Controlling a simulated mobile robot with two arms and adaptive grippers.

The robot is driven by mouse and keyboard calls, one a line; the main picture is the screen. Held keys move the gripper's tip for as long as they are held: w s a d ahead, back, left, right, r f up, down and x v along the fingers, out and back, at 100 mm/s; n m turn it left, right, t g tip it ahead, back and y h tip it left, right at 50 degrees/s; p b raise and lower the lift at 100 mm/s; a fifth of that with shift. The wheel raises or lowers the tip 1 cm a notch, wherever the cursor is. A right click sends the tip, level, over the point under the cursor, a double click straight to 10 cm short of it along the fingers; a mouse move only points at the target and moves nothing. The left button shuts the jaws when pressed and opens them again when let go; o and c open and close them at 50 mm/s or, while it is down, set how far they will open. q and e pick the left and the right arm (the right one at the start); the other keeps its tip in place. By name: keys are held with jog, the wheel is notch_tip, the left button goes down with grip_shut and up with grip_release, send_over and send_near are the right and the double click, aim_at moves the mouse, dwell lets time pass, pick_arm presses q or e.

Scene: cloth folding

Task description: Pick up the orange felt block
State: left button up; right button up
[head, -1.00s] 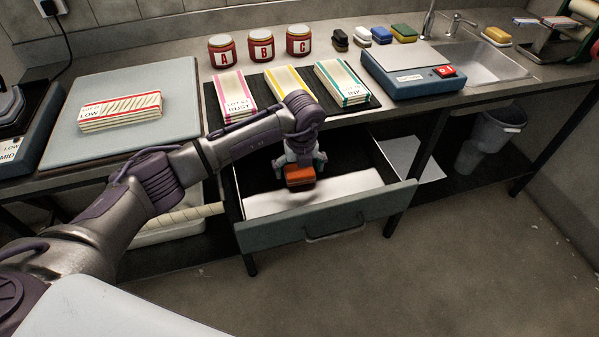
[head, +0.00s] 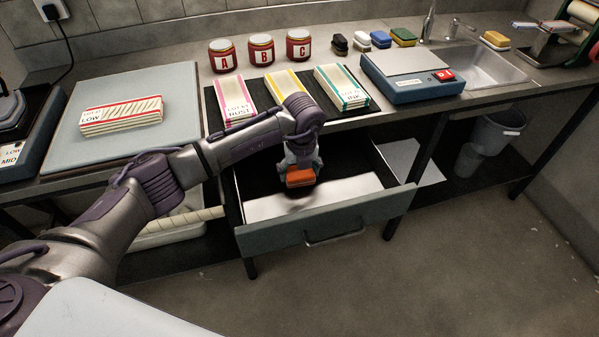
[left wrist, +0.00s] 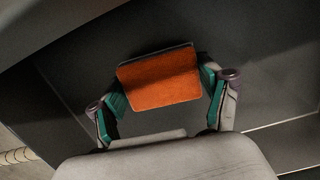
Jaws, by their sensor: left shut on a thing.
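The orange felt block (head: 301,177) is in the open drawer (head: 330,223), low over or on its bottom; I cannot tell which. My left gripper (head: 301,166) points down into the drawer and is shut on the block. In the left wrist view the orange block (left wrist: 160,80) sits between the two green-padded fingers of my left gripper (left wrist: 162,94), with a dark layer along its far edge. My right gripper is not in view.
Pale sheet-like material lies in the drawer's front part. Above, the counter holds folded cloths (head: 285,90) on a dark mat, red jars (head: 261,50), a blue scale (head: 412,75) and a sink (head: 478,68). The counter edge overhangs the drawer's back.

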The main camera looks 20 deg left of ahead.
pick_arm(q)
notch_tip(320, 180, up, 4)
jog(key=shift+f+p, duration=0.2)
jog(key=shift+p, duration=0.8)
jog(key=w+d+r, duration=0.2)
jog(key=d+r, duration=0.1)
jog(key=d, duration=0.2)
jog(key=w+d+r+b, duration=0.1)
jog(key=w+d+r, duration=0.1)
jog(key=d, duration=0.4)
jog(key=shift+r, duration=0.75)
jog(key=shift+w+a, duration=0.1)
